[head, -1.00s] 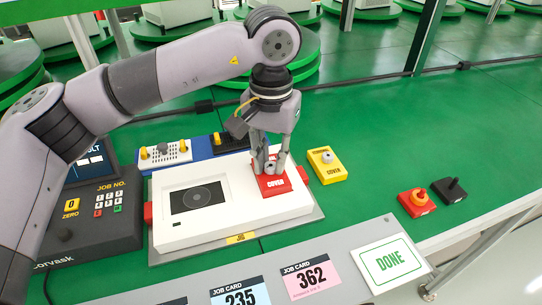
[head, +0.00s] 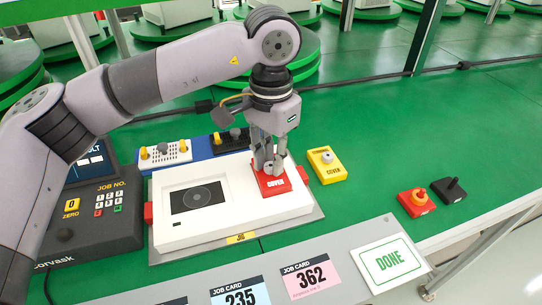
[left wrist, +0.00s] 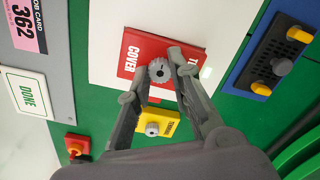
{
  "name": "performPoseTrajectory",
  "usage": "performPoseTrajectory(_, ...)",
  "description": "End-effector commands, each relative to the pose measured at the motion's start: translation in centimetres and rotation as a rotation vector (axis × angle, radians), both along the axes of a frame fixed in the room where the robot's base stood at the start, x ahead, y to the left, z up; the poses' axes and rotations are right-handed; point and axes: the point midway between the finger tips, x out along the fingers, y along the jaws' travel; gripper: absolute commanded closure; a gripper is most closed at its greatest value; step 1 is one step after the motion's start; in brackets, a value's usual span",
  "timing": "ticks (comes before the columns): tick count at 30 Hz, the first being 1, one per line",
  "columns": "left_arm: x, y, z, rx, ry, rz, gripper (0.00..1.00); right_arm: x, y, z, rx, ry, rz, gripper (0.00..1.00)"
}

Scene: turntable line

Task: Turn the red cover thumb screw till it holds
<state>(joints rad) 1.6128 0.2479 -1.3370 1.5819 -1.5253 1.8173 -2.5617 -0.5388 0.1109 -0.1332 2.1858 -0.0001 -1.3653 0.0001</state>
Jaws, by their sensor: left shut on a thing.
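The red cover (head: 272,184) lies on the right part of the white housing (head: 235,213), which sits on a grey jig plate. In the left wrist view the red cover (left wrist: 140,55) shows with a grey knurled thumb screw (left wrist: 158,71) on it. My left gripper (head: 270,168) points straight down over the cover. In the left wrist view its two fingertips (left wrist: 166,66) are closed on the sides of the thumb screw. In the head view the fingers largely hide the screw. My right gripper is in neither current view.
A yellow block with a knob (head: 326,165) stands right of the housing. A red block (head: 416,202) and a black block with a stick (head: 452,191) lie farther right. The job number box (head: 95,215) is at left. A DONE card (head: 390,262) lies in front.

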Motion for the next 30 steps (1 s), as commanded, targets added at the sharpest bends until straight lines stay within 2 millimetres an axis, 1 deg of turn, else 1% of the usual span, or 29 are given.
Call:
performPoseTrajectory(1,0.3,0.0,0.5,-0.006,-0.014,0.006,1.00,0.0,0.0,0.1,0.000,0.000,0.000,0.60)
performPoseTrajectory(5,0.4,0.0,0.6,-0.006,-0.014,0.007,1.00,0.0,0.0,0.1,0.000,0.000,0.000,0.60)
performPoseTrajectory(6,0.4,0.0,0.6,-0.006,-0.014,0.007,0.80,0.0,0.0,0.1,0.000,0.000,0.000,0.60)
performPoseTrajectory(15,0.2,0.0,0.2,-0.003,-0.006,0.004,0.60,0.1,0.0,0.0,-0.001,-0.001,0.000,0.60)
performPoseTrajectory(25,0.1,0.0,0.3,-0.001,-0.003,0.003,0.59,0.3,-0.2,0.1,-0.007,-0.005,0.004,0.60)
performPoseTrajectory(28,0.1,0.0,1.2,-0.002,-0.004,0.003,0.59,0.2,-0.2,0.1,-0.006,-0.004,0.004,0.60)
performPoseTrajectory(30,0.1,-0.1,2.3,-0.002,-0.006,0.002,0.59,0.2,-0.2,0.1,-0.004,-0.004,0.003,0.60)
